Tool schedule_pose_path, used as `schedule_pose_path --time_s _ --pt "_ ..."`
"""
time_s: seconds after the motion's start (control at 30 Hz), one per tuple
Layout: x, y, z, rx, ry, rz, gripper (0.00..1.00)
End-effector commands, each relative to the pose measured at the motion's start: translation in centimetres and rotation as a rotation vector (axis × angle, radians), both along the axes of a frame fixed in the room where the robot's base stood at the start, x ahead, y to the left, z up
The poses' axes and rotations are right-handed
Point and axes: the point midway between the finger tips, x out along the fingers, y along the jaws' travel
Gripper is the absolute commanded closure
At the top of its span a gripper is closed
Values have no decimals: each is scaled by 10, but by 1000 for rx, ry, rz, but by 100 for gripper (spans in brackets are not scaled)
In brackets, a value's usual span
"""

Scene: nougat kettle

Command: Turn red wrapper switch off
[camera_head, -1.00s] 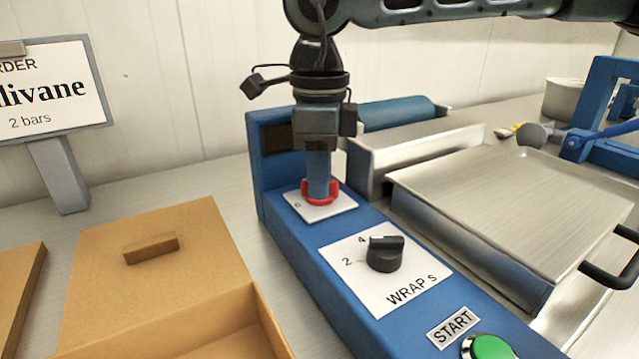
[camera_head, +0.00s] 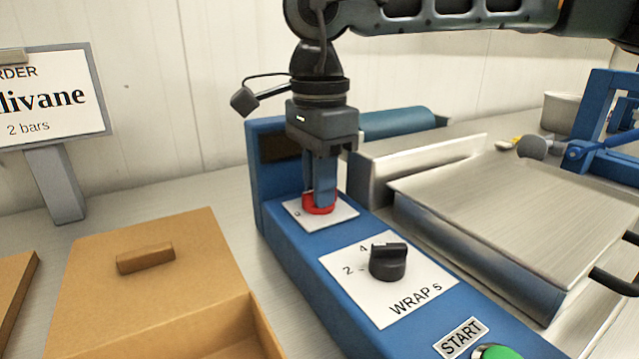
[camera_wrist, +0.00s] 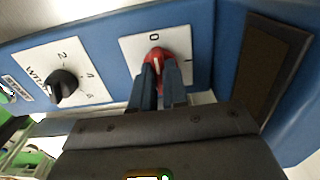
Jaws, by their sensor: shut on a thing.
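The red wrapper switch (camera_head: 318,210) sits on a white plate (camera_head: 342,213) at the far end of the blue wrapper panel (camera_head: 310,252). My gripper (camera_head: 322,196) points straight down over it, its blue fingers shut on it. In the wrist view the fingers of my gripper (camera_wrist: 159,74) flank the red switch (camera_wrist: 156,53), whose upper part shows with a pale pointer line. A "0" mark is above the switch there and an "I" mark is to its right. The line seems to lie roughly along the "0" direction; the fingers hide part of the switch.
A black WRAPS dial (camera_head: 388,263) and a green START button (camera_head: 497,352) are nearer on the same panel. A steel plate (camera_head: 500,195) and a teal roller (camera_head: 400,122) lie right. A cardboard box (camera_head: 190,245) and an order sign (camera_head: 50,95) stand left.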

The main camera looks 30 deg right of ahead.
Motion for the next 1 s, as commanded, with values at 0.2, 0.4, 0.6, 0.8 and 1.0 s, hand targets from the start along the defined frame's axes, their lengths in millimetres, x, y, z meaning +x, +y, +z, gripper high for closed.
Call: schedule_pose_path --time_s 0.2,0.4,0.6,0.8,1.0 --pt "0 0 0 0 -1 13 100" --pt "0 0 0 0 -1 13 100" --pt "0 0 0 0 -1 12 74" --pt "0 0 0 0 -1 12 61" --pt "0 0 2 0 -1 12 61"
